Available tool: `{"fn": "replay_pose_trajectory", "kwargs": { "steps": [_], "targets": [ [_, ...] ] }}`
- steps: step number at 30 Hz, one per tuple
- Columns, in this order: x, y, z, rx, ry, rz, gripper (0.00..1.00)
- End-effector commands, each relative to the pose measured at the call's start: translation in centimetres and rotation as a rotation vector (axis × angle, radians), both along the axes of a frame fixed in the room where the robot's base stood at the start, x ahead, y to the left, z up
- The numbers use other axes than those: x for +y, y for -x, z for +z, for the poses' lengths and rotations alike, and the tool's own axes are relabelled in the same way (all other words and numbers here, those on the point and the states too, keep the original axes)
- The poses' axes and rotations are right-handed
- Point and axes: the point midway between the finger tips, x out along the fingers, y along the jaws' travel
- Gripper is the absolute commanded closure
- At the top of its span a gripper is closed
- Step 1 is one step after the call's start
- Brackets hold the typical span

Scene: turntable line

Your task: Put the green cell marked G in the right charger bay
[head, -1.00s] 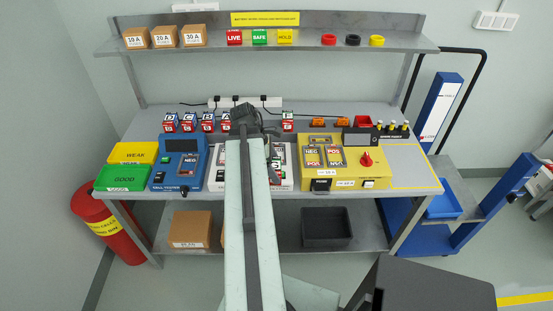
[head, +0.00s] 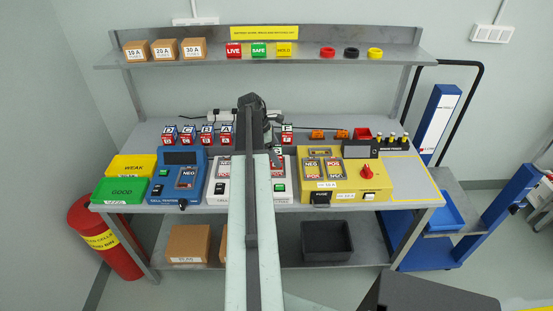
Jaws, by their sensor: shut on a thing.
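My dark gripper (head: 262,122) is at the end of my pale arm, seen from behind over the back of the bench, above the white charger (head: 215,190). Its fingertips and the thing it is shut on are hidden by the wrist. I cannot make out a green cell marked G. The charger has a left bay (head: 223,168), partly covered by my arm. Its right bay (head: 276,166) also shows only in part, just right of my arm. I cannot tell whether that bay is empty.
The blue tester (head: 178,180) stands left of the charger, the yellow unit (head: 345,180) right. Green (head: 122,190) and yellow (head: 132,166) bins are far left.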

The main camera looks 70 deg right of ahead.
Motion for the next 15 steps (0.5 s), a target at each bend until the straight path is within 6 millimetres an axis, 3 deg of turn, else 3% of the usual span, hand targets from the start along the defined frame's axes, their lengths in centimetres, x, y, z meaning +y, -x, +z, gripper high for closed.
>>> {"fn": "replay_pose_trajectory", "kwargs": {
  "steps": [1, 7, 15],
  "targets": [
    [-0.8, -0.2, -0.1, 0.001, 0.000, 0.000, 0.91],
    [-0.5, -0.2, -3.9, 0.001, 0.001, 0.000, 0.91],
    [-0.5, -0.2, -3.6, 0.001, 0.001, 0.001, 0.91]
  ]
}}
